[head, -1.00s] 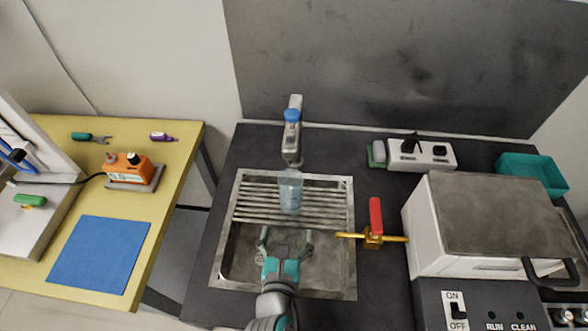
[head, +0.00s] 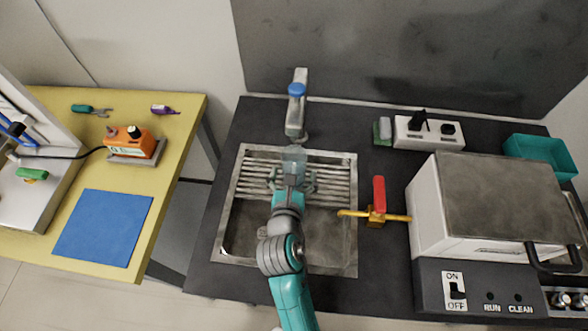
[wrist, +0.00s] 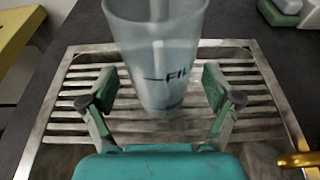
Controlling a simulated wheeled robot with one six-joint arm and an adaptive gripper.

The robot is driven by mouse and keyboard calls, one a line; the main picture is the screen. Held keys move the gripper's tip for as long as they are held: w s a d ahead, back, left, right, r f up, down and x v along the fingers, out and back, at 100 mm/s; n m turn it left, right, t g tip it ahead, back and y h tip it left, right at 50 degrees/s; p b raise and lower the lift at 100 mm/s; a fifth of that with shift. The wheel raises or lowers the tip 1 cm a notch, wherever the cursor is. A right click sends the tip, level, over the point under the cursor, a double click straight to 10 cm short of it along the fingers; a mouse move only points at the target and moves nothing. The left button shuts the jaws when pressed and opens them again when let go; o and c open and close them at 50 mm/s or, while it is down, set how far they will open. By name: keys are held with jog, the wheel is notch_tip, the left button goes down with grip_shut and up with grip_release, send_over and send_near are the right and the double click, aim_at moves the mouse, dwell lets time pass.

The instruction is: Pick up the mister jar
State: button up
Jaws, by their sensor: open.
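The mister jar (head: 294,158) is a clear, bluish jar standing upright on the slatted rack of the sink, just below the tap. In the wrist view the jar (wrist: 163,60) has a fill mark with lettering and stands straight ahead. My gripper (head: 292,182) is at the near side of the jar, and it also shows in the wrist view (wrist: 163,100). Its two fingers are spread apart, one to each side of the jar's lower part, with visible gaps. The head view hides the jar's lower part behind my gripper.
The tap (head: 297,105) stands right behind the jar. The sink (head: 330,240) has an open basin in front of the rack (head: 340,180). A red-handled brass valve (head: 378,200) sits at the right, beside a white machine (head: 430,215). A yellow table (head: 170,190) is at the left.

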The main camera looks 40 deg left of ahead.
jog(key=shift+x, duration=0.9)
jog(key=shift+s, duration=0.1)
jog(key=c, duration=1.6)
jog(key=shift+o, duration=0.2)
jog(key=shift+r, duration=0.15)
